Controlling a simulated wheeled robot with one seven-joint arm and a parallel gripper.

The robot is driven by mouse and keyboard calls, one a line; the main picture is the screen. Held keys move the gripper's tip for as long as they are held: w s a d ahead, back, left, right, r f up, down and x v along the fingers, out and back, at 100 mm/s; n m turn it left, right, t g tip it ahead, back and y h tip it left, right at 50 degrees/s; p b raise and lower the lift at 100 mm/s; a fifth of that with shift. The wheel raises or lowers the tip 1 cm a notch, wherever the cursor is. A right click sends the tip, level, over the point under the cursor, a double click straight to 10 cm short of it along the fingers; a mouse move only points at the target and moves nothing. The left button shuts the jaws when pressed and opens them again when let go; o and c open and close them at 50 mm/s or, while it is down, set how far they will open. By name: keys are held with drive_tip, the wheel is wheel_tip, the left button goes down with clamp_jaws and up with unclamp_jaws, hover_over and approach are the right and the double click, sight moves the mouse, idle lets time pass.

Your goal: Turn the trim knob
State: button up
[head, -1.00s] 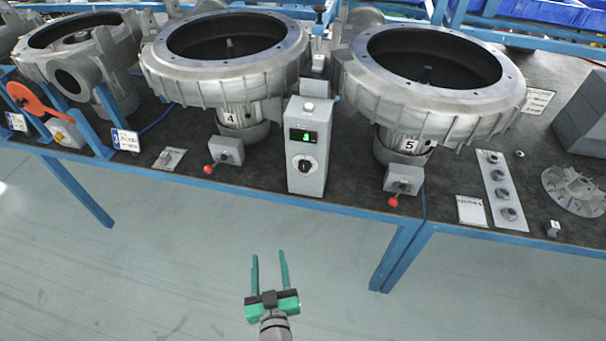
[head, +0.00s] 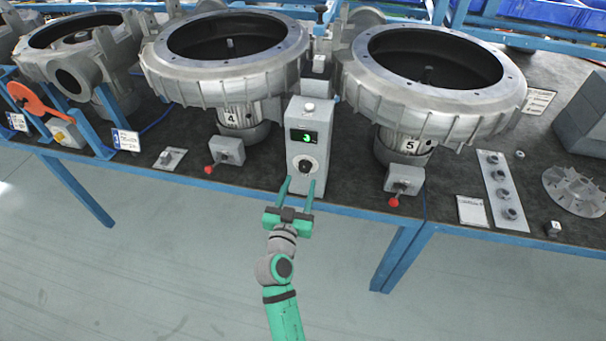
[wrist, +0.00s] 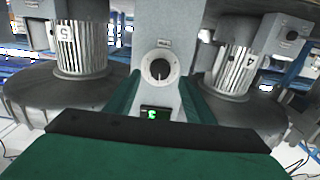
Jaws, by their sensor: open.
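The trim knob (head: 304,167) is a black round knob on a pale dial, low on the front of a grey control box (head: 310,126) with a small green-lit display (head: 303,136). In the wrist view the knob (wrist: 160,69) appears upside down, with the green display (wrist: 155,114) below it. My gripper (head: 299,182) has two green fingers, open and empty, just in front of the box's lower face and slightly below the knob. In the wrist view the fingers (wrist: 160,95) lie to either side of the knob. I cannot tell any contact with the box.
Blower 4 (head: 229,117) stands left of the box and blower 5 (head: 411,146) right. Small grey boxes with red-tipped levers (head: 209,169) (head: 393,202) sit near the bench's front edge. A panel with several round knobs (head: 503,191) lies at right. The floor before the bench is clear.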

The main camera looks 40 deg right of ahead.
sight(304, 170)
drive_tip(key=shift+x, duration=2.5)
drive_tip(key=c, duration=1.1)
